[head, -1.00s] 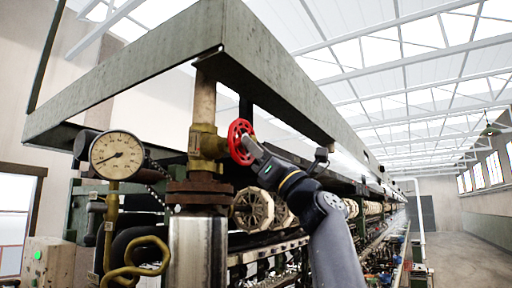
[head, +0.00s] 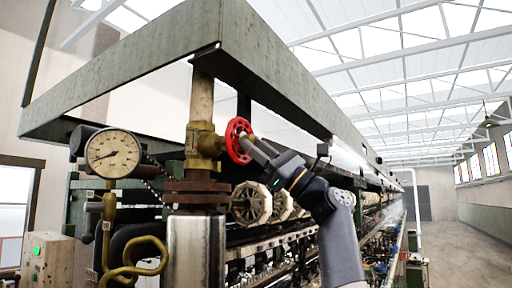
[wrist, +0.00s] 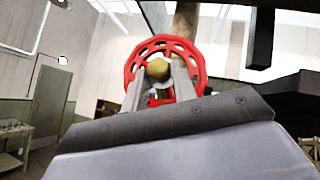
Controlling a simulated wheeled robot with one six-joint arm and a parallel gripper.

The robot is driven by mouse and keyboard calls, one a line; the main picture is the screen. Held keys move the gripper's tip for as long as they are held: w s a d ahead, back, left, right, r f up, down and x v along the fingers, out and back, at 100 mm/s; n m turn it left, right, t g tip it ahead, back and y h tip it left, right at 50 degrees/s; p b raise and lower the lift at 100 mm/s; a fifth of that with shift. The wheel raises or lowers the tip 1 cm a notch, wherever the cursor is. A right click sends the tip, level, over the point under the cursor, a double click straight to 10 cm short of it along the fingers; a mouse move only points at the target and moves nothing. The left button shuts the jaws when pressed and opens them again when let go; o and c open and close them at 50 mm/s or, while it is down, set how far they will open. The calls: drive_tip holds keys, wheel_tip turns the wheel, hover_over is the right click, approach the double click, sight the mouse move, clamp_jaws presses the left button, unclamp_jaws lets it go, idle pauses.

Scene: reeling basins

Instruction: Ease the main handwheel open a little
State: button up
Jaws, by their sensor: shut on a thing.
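The red main handwheel (head: 237,140) sits on the right side of a brass valve body (head: 203,142) on a vertical pipe. In the wrist view the handwheel (wrist: 197,62) faces me, with a brass hub nut (wrist: 158,69) at its centre. My gripper (head: 246,141) reaches the wheel from the right. In the wrist view its two fingers (wrist: 160,88) come up over the lower part of the wheel, one on each side below the hub. They are shut on the handwheel; the exact contact spot is partly hidden by the fingers.
A round pressure gauge (head: 113,153) stands left of the valve, above a bent brass pipe (head: 135,262). A grey-green beam frame (head: 130,86) hangs overhead. A control box with a green light (head: 47,262) is lower left. The aisle at right is clear.

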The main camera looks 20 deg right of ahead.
idle(0.6)
drive_tip(key=o, duration=0.9)
drive_tip(key=shift+f, duration=0.1)
drive_tip(key=shift+b+v, duration=2.55)
drive_tip(key=shift+v, duration=2.8)
